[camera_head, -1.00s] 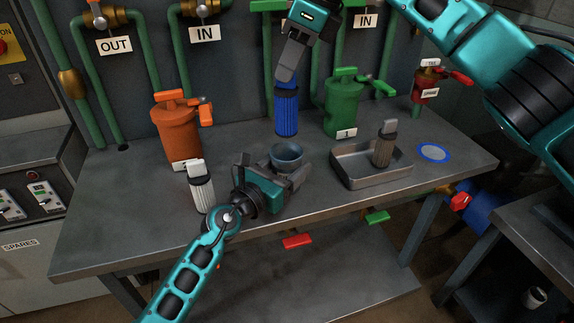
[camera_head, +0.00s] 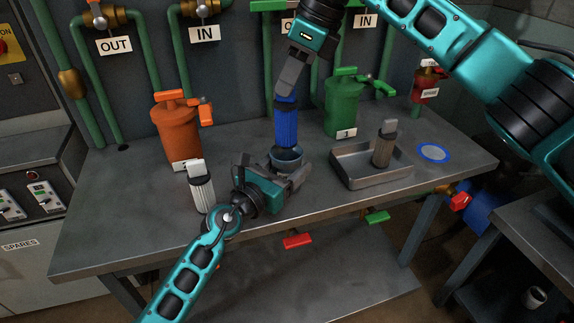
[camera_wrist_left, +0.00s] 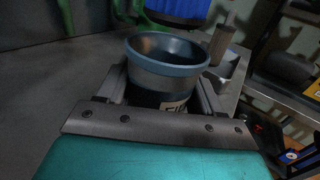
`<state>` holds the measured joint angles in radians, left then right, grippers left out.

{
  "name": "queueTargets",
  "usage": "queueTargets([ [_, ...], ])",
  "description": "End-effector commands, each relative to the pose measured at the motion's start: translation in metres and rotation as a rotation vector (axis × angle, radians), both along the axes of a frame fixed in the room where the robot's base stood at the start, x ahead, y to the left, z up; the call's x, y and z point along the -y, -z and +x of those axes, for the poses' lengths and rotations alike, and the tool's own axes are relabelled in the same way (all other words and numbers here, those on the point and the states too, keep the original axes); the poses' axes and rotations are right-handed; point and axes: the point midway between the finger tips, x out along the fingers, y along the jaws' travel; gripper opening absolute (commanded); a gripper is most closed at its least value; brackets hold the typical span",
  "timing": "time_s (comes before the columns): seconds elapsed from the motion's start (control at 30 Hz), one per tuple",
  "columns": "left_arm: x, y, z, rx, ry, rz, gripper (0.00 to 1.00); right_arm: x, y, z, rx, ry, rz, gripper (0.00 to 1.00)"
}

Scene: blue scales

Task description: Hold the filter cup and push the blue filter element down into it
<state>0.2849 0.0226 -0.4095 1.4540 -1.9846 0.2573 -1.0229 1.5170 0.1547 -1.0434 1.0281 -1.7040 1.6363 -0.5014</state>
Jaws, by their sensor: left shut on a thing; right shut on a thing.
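The blue filter element (camera_head: 285,125) hangs upright in my right gripper (camera_head: 287,92), which is shut on its top. The filter cup (camera_head: 287,158) is a round cup with a blue-grey rim, upright at the table's middle. My left gripper (camera_head: 288,175) is shut on the cup, one finger on either side. In the left wrist view the cup's mouth (camera_wrist_left: 165,50) looks open and empty. The lower end of the blue element (camera_wrist_left: 178,10) shows above its far rim there, apparently still clear of it. The cup's base is hidden.
A grey tray (camera_head: 345,178) with a dirty filter (camera_head: 383,148) stands to the right. A white filter (camera_head: 201,188) stands left of my left gripper. Orange (camera_head: 177,135) and green (camera_head: 344,105) housings stand behind. A blue ring (camera_head: 433,153) lies at the right.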

Motion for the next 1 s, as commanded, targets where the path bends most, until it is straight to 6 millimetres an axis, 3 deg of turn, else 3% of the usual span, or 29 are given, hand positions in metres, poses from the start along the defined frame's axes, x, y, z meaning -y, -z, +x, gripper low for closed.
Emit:
queueTargets([
  [1.0,0.000,0.001,0.000,0.000,0.000,0.001,0.34,0.000,0.031,0.000,-0.001,0.000,-0.001,0.00],
])
